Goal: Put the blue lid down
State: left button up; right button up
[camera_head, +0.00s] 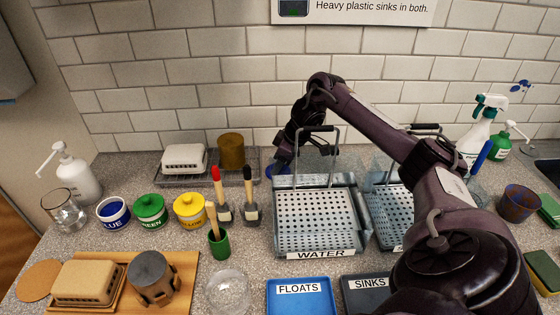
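The blue lid (271,171) shows as a small dark blue patch at my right gripper (281,164), behind the left part of the WATER tub. My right gripper is dark and points down; it seems closed on the lid, though its fingers are small and partly hidden. I cannot tell whether the lid touches the counter. The blue pot (113,214), labelled BLUE, stands without a lid on the left of the counter. My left gripper is not in view.
The WATER tub (318,254) with a perforated basket stands just in front of my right gripper. A wire rack (200,181) with a white dish and a brown cylinder is to its left.

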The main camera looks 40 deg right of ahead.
jog(key=shift+r, duration=0.25)
jog(key=p+v, duration=0.3)
jog(key=v, duration=0.8)
jog(key=shift+s+r+p, duration=0.2)
jog(key=shift+r+p, duration=0.15)
jog(key=shift+d, duration=0.1)
